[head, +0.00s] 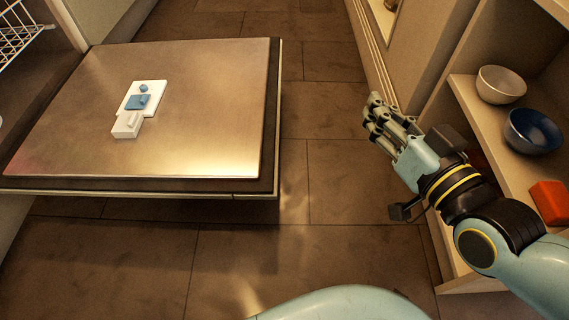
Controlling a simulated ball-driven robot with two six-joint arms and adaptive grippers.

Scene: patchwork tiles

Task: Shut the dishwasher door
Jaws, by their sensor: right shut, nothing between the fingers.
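The dishwasher door (205,110) is open and lies about flat at the left, its metal inner face up. A white and blue dispenser (138,102) sits on that face. The dishwasher's dark interior and part of a white wire rack (18,32) show at the upper left. My right gripper (373,112) is shut and empty, to the right of the door and clear of it, in front of the shelf unit. My left gripper is not in view.
A shelf unit (462,97) at the right holds a pale bowl (500,85), a blue bowl (532,131) and a red-orange block (549,203), close to my right arm. Brown tiled floor (330,195) is free between door and shelves.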

